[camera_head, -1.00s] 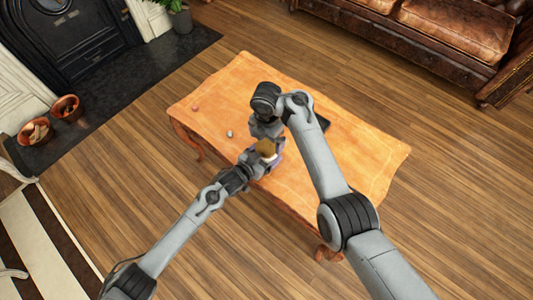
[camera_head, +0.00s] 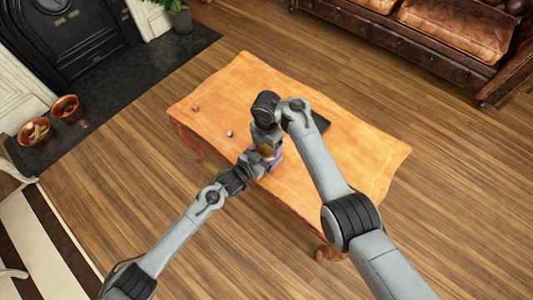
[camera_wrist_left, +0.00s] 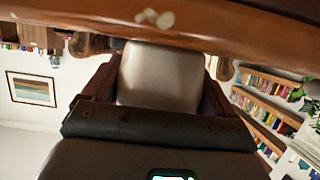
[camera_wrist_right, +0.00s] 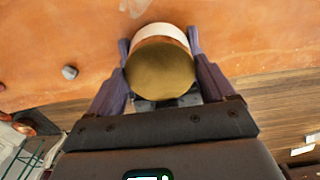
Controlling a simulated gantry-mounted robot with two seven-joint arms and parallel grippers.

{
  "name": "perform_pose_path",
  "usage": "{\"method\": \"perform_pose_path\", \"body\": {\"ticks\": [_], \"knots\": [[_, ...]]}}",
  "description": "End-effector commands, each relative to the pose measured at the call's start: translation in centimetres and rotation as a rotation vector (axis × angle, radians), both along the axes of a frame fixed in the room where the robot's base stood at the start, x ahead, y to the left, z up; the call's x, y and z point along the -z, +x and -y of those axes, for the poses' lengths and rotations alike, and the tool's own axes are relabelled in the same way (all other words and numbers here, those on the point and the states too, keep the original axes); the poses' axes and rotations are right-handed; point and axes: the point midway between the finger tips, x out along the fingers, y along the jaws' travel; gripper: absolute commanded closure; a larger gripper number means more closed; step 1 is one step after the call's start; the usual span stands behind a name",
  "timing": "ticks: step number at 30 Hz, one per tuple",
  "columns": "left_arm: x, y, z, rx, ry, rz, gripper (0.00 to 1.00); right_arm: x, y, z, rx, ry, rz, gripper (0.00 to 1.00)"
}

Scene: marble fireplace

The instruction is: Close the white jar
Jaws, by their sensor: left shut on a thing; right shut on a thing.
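The white jar (camera_wrist_left: 160,75) stands between the fingers of my left gripper (camera_wrist_left: 158,88) in the left wrist view. The left gripper is shut on its body, near the table edge. The gold lid (camera_wrist_right: 160,72) is at the jar's top, with a white band of the jar showing beyond it in the right wrist view. My right gripper (camera_wrist_right: 158,52) is shut on the lid from above, one finger on each side. In the head view my right gripper (camera_head: 268,152) hides most of the jar and lid. I cannot tell whether the lid is fully seated.
The wooden table (camera_head: 355,160) has free room to the right. A small grey-white object (camera_head: 229,133) and a small reddish one (camera_head: 195,107) lie on its left part. A dark flat object (camera_head: 320,122) lies behind my right arm. A leather sofa (camera_head: 420,45) stands beyond.

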Motion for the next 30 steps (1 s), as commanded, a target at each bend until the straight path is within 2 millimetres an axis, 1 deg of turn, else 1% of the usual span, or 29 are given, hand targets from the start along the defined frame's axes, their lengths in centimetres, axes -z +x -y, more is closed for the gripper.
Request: {"method": "perform_pose_path", "body": {"ticks": [3, 5, 10, 13, 16, 22, 23, 26, 30], "knots": [[0.10, -0.03, -0.04, 0.000, 0.001, -0.002, 0.99, 0.00, 0.00, -0.01, 0.012, 0.000, 0.000, 0.54], [0.11, -0.03, -0.04, 0.000, 0.001, -0.002, 0.99, 0.03, -0.03, -0.05, 0.065, 0.001, 0.001, 0.54], [0.11, -0.03, -0.04, 0.000, 0.001, -0.002, 0.99, 0.05, -0.04, -0.05, 0.382, 0.001, 0.001, 0.54], [0.11, -0.03, -0.04, 0.000, 0.001, -0.002, 0.99, 0.02, -0.01, -0.03, 0.523, 0.001, 0.001, 0.54], [0.11, -0.03, -0.04, 0.000, 0.001, -0.002, 0.99, 0.01, -0.02, -0.01, 0.569, 0.001, 0.001, 0.54], [0.11, -0.03, -0.05, -0.001, 0.002, -0.001, 0.99, 0.00, -0.01, -0.01, 0.567, 0.000, 0.000, 0.54], [0.11, -0.03, -0.05, -0.001, 0.002, -0.001, 0.99, 0.00, -0.01, -0.01, 0.566, 0.000, 0.000, 0.16], [0.11, -0.02, -0.06, -0.001, 0.002, -0.001, 0.99, 0.00, -0.01, -0.01, 0.566, 0.000, 0.000, 0.01], [0.11, -0.02, -0.06, -0.001, 0.002, -0.001, 0.99, 0.01, -0.01, -0.01, 0.565, 0.000, 0.000, 0.00]]}}
